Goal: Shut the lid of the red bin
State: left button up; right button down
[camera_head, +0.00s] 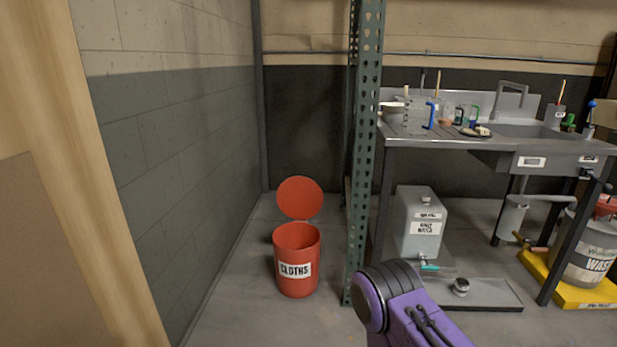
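The red bin (298,275) stands on the floor near the wall corner, with a white label reading "CLOTHS" on its front. Its round red lid (300,198) is raised, standing up behind the open rim. The bin's opening faces up and its inside is partly visible. A purple and dark grey part of my arm shows at the bottom, right of the bin and apart from it. No gripper fingers show in the head view.
A green perforated steel post (364,150) stands right of the bin. Beyond it are a steel sink bench (440,140), a grey water container (421,222) and a yellow tray (565,288). A grey block wall (185,150) is at left. Floor in front of the bin is clear.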

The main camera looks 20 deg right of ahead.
aim_at(300, 198)
jog(key=z, duration=0.45)
jog(key=i, duration=0.9)
jog(key=z, duration=0.7)
jog(key=i, duration=1)
jog(key=u, duration=0.8)
